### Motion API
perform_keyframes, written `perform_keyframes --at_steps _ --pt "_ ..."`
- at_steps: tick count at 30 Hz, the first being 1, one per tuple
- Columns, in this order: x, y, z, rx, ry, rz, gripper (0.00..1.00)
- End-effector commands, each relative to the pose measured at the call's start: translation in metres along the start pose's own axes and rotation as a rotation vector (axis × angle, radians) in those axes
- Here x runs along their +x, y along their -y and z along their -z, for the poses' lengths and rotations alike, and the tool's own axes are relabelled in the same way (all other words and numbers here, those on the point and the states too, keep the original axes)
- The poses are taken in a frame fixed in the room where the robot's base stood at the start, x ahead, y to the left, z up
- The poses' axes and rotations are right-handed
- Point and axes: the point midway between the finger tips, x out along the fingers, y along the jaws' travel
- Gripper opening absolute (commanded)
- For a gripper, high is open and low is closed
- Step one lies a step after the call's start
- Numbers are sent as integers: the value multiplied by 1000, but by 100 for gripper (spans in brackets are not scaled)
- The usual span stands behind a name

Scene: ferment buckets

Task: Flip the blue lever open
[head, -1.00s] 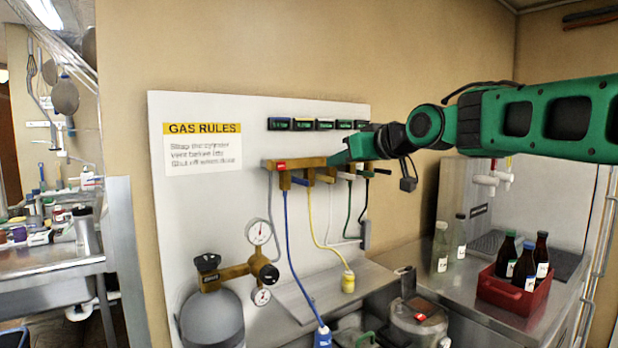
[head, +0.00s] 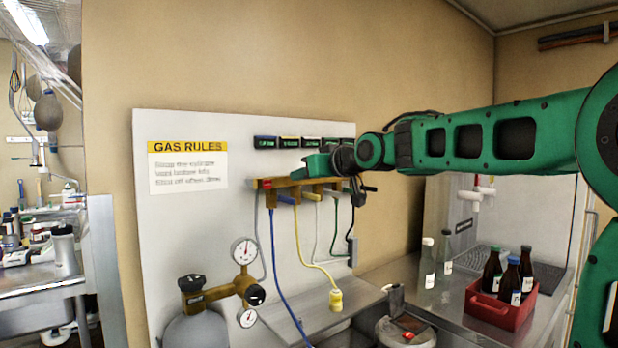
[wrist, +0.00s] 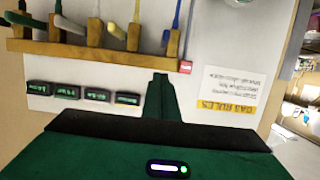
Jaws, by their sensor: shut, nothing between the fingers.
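The blue lever (head: 286,199) sits at the left end of the brass manifold (head: 267,184) on the white wall panel, with a blue hose (head: 277,262) hanging below it. The lever points sideways across its valve; it also shows small in the upside-down wrist view (wrist: 166,38). My gripper (head: 303,166) is shut and empty, just above the manifold near its blue and yellow end. In the wrist view its closed green fingers (wrist: 161,76) reach toward the manifold beside the blue valve, apart from the lever as far as I can tell.
A yellow lever (head: 311,196) is close on the right of the blue one, with further levers beyond. Several labels (head: 290,142) line the panel above. A gas cylinder (head: 196,328) with gauges stands below left. A red bottle crate (head: 487,308) is on the right counter.

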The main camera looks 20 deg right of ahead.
Motion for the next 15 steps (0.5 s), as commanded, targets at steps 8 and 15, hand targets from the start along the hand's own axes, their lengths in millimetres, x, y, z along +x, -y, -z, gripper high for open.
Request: perform_keyframes --at_steps 8,15 --pt "30 0 -21 0 2 0 0" --pt "35 0 -38 0 1 0 0"
